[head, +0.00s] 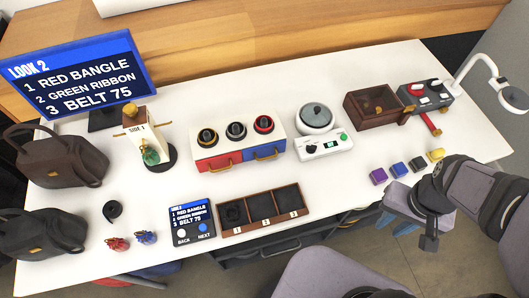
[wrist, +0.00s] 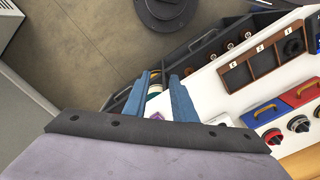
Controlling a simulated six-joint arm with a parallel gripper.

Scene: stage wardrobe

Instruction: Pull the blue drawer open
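The blue drawer (head: 250,155) is the right one of two drawers under a white box with three round bangle stands. It looks shut, flush with the red drawer (head: 212,163) beside it, and has a gold handle (head: 266,155). In the wrist view, the blue drawer (wrist: 268,115) and its handle show at the right edge. My gripper (head: 396,223) is at the table's front right edge, well away from the drawer. In the wrist view, its two blue fingers (wrist: 158,100) are apart, with no object held; a purple block shows beyond the gap.
A tray with three compartments (head: 259,222) and a button panel (head: 191,223) stand in front of the drawers. A steamer-like device (head: 323,146) is to their right. Several small blocks (head: 398,169) lie near my gripper. Some white table is clear in front of the blue drawer.

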